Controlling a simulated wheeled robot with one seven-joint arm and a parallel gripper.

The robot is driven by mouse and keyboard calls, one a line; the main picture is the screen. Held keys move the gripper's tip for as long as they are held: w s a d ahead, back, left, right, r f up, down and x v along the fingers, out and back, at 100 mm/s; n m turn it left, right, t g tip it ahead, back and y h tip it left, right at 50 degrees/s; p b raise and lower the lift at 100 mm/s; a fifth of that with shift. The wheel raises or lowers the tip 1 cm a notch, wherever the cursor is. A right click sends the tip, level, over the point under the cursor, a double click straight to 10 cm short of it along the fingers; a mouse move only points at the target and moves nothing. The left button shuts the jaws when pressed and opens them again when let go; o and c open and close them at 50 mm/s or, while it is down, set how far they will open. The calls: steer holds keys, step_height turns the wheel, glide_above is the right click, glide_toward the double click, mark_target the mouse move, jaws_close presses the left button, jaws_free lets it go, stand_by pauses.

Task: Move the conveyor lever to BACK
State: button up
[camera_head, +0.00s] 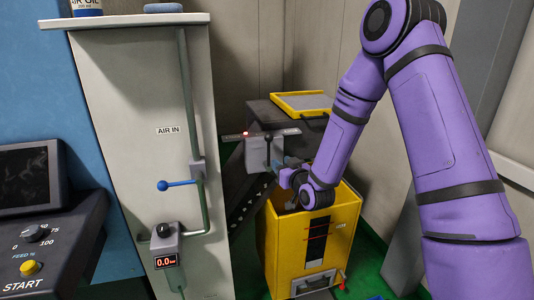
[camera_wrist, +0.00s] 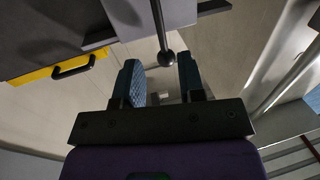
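The conveyor lever is a thin dark rod with a black ball knob (camera_wrist: 167,59), hanging from a pale grey control box. The grey box (camera_head: 258,153) shows in the head view, beside the dark conveyor frame. My gripper (camera_wrist: 159,62) is open, with one blue-grey textured finger on each side of the knob. The knob lies between the fingertips, closer to the right finger, with a visible gap on the left. In the head view my gripper (camera_head: 280,167) is at the front of the box, and the lever is partly hidden there.
A yellow bin (camera_head: 284,246) stands below my gripper. A yellow-rimmed tray (camera_head: 303,104) sits above and behind the box. A pale cabinet (camera_head: 130,110) with a blue-handled valve (camera_head: 176,185) stands to the left. A machine panel with a START button (camera_head: 29,267) is at the far left.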

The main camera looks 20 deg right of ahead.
mark_target(269, 153)
steer(key=w, duration=0.3)
steer(key=w+a, duration=0.1)
steer(key=w, duration=0.2)
steer(key=w+a, duration=0.1)
steer(key=w, duration=0.2)
steer(key=shift+w, duration=0.2)
steer(key=shift+c, duration=0.2)
jaws_close()
